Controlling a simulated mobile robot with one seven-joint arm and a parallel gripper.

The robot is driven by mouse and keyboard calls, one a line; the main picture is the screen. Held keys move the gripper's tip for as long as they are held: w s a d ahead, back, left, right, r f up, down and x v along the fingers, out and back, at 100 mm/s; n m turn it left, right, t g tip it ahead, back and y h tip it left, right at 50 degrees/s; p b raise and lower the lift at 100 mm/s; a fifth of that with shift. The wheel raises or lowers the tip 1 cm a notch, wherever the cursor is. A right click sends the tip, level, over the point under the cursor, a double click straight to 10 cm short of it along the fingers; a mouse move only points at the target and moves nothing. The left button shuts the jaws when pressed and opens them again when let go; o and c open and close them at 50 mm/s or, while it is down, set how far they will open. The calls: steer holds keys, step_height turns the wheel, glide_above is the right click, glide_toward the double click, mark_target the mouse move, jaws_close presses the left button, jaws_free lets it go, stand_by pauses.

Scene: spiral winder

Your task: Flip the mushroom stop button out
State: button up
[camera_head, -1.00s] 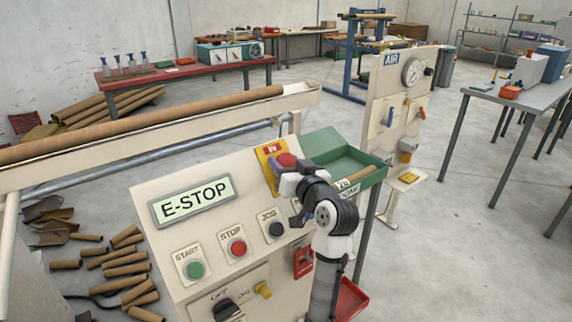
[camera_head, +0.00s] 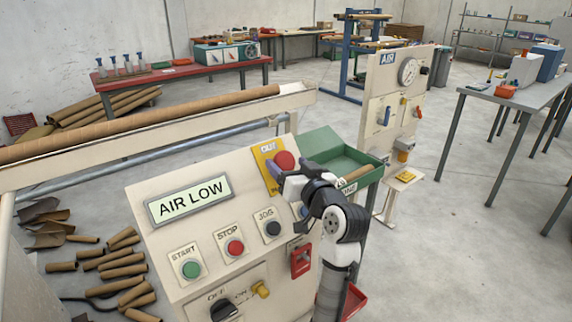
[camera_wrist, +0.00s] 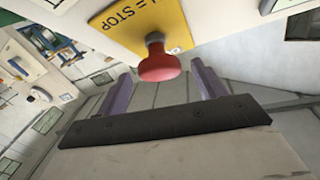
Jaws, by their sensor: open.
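The red mushroom stop button (camera_head: 285,160) sits on a yellow plate (camera_head: 267,153) at the top right of the sloping control panel (camera_head: 160,255). A small window on the plate reads OUT, and the panel display (camera_head: 189,199) reads AIR LOW. In the wrist view the button (camera_wrist: 158,65) stands out from its plate on a visible dark stem. My gripper (camera_head: 277,178) is open just below and in front of the button in the head view. In the wrist view its two purple fingers point toward the button, one to each side, with visible space around it.
Below the display are a green START button (camera_head: 192,269), a red STOP button (camera_head: 235,247) and a dark JOG button (camera_head: 273,228). A black OFF/ON knob (camera_head: 223,309) sits lower. A green tray (camera_head: 325,142) stands close behind the panel's right edge.

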steer(key=b+v, duration=0.2)
steer(key=v, duration=0.9)
steer(key=shift+s+d, duration=0.15)
steer(key=shift+s, duration=0.05)
